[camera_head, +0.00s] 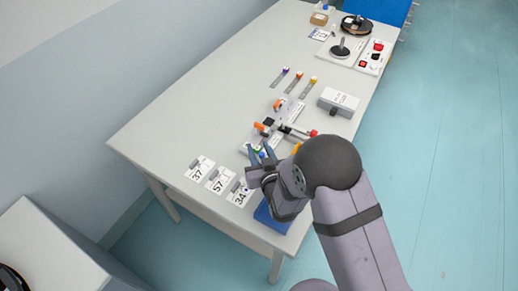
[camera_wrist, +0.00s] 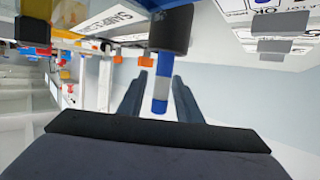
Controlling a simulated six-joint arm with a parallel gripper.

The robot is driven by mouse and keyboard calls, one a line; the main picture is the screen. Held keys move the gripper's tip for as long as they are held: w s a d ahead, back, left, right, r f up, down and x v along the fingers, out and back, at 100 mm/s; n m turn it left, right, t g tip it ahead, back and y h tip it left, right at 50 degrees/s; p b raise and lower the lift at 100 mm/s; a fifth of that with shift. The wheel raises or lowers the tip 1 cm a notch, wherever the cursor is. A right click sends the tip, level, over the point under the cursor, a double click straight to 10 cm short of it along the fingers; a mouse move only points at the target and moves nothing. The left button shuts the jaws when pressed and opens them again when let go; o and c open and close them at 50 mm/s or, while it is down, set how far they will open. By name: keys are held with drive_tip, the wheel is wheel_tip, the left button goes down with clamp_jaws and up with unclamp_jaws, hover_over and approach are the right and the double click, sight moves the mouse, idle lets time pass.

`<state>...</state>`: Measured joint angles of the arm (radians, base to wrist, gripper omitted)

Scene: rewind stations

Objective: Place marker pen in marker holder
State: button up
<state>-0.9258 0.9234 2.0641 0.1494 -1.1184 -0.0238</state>
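In the wrist view a blue marker pen (camera_wrist: 161,88) with a pale grey middle band lies between my two fingers. One end goes into or against a dark cylindrical marker holder (camera_wrist: 170,30) at the top; how deep it sits I cannot tell. My gripper (camera_wrist: 158,95) is open, with a visible gap on each side of the pen. In the head view my gripper (camera_head: 262,152) is low over the near part of the table, around the station by the numbered cards. There the pen and holder are mostly hidden by the gripper.
Numbered cards (camera_head: 219,180) lie left of my gripper. A white station with orange clips (camera_head: 260,127) and a red-ended rod (camera_head: 313,133) is just beyond. A grey box (camera_head: 338,101) stands farther right. A blue tray (camera_head: 270,216) is partly under my arm. The table's left side is clear.

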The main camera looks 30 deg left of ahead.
drive_tip(key=shift+r, duration=0.15)
drive_tip(key=shift+r, duration=0.1)
drive_tip(key=shift+s+d, duration=0.2)
drive_tip(key=shift+d, duration=0.05)
drive_tip(key=b+v, duration=0.2)
drive_tip(key=v, duration=0.9)
drive_tip(key=shift+b, duration=0.3)
drive_tip(key=shift+s+d+r, duration=0.1)
drive_tip(key=shift+r, duration=0.05)
